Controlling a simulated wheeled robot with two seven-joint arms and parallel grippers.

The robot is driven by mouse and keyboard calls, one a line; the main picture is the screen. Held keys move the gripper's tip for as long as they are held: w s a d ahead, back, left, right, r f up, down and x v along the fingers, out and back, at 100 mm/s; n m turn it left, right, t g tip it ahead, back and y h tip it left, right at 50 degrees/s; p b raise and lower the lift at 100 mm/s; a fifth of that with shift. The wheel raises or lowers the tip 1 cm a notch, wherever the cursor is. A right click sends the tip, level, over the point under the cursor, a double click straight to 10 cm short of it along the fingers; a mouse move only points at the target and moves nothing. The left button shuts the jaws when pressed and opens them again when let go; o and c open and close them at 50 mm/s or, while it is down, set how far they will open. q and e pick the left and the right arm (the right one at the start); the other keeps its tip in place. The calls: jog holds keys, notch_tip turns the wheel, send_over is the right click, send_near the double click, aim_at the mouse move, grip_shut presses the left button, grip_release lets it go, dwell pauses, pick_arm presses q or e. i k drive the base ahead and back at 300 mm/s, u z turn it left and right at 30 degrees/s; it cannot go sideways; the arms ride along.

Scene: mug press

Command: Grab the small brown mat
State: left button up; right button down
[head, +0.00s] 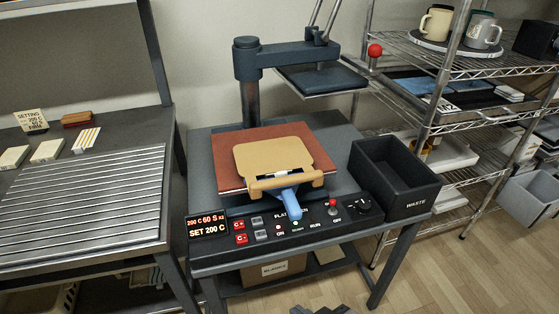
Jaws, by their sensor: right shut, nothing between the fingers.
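On the flat press (250,85) lies a reddish-brown square mat (225,160) on the lower plate. A smaller tan-brown mat (262,156) with rounded corners lies on top of it. A tan bar (258,186) with a blue handle (290,204) is at its front edge; I cannot tell if they are joined. The upper plate (320,78) is raised, swung to the right. A dark tip of my right gripper (320,309) shows at the bottom edge, in front of the press table and apart from the mats. It is shut and empty; most of it is cut off. My left gripper is out of view.
A black waste bin (394,178) stands right of the press. The control panel (275,228) runs along the front. A ribbed metal table (85,200) with small blocks is at left. A wire shelf (465,68) with mugs is at right.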

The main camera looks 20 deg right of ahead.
aim_at(253, 160)
jog(key=u, duration=3.3)
jog(key=k, duration=1.05)
jog(key=z, duration=1.8)
